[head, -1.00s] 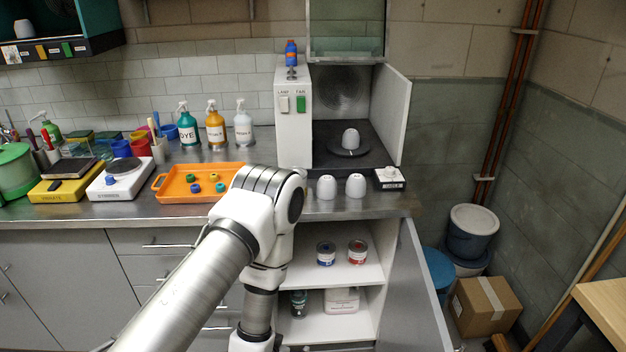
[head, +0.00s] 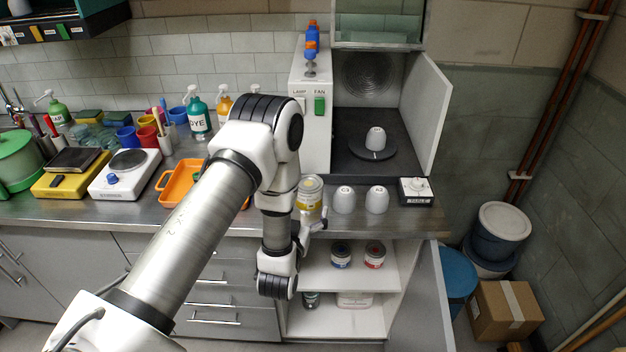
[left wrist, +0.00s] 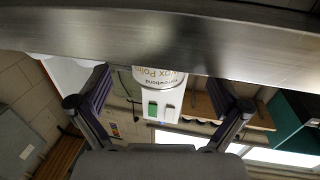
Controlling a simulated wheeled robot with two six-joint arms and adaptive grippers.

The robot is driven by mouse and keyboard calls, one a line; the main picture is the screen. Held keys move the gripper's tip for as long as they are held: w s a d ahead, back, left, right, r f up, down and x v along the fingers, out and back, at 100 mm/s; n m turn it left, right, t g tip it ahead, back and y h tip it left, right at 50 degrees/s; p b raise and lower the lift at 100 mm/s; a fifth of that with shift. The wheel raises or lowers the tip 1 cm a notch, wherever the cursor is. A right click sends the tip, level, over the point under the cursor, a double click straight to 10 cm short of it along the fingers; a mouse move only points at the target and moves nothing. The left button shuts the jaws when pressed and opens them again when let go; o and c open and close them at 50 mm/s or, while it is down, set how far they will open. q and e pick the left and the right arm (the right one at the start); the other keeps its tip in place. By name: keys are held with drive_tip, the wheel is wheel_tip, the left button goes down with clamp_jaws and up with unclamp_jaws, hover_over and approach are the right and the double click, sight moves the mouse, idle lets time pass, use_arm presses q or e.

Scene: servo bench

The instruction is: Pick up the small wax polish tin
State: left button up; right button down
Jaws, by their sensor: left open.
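The small wax polish tin (head: 311,192), silver with a yellow band, stands near the front edge of the bench in the head view. In the left wrist view, which is upside down, the tin (left wrist: 160,77) shows its "Wax Polish" lettering, partly cut off by the bench edge. My left gripper (left wrist: 160,82) is open, with one finger to each side of the tin in that view; contact does not show. In the head view my left gripper (head: 312,222) is small and partly hidden by my wrist, close in front of the tin. My right gripper is not in view.
Two white cups (head: 359,199) stand just right of the tin. The white booth (head: 312,120) is behind it. An orange tray (head: 178,182) is left, partly hidden by my arm. Below the bench edge (head: 400,225) is an open cabinet with paint cans (head: 374,255).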

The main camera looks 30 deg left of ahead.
sight(309, 191)
use_arm(q)
drive_tip(key=shift+w+a+r+p, duration=0.3)
drive_tip(key=shift+w+r+p, duration=0.55)
drive_tip(key=shift+w, duration=0.1)
drive_tip(key=w, duration=0.1)
drive_tip(key=w+a+f, duration=0.1)
drive_tip(key=w+p, duration=0.1)
drive_tip(key=w, duration=0.1)
drive_tip(key=shift+a+f, duration=0.25)
drive_tip(key=shift+a, duration=0.1)
drive_tip(key=shift+s+d+r, duration=0.1)
drive_tip(key=shift+d+r, duration=0.05)
drive_tip(key=shift+s+r, duration=0.1)
drive_tip(key=c, duration=1.4)
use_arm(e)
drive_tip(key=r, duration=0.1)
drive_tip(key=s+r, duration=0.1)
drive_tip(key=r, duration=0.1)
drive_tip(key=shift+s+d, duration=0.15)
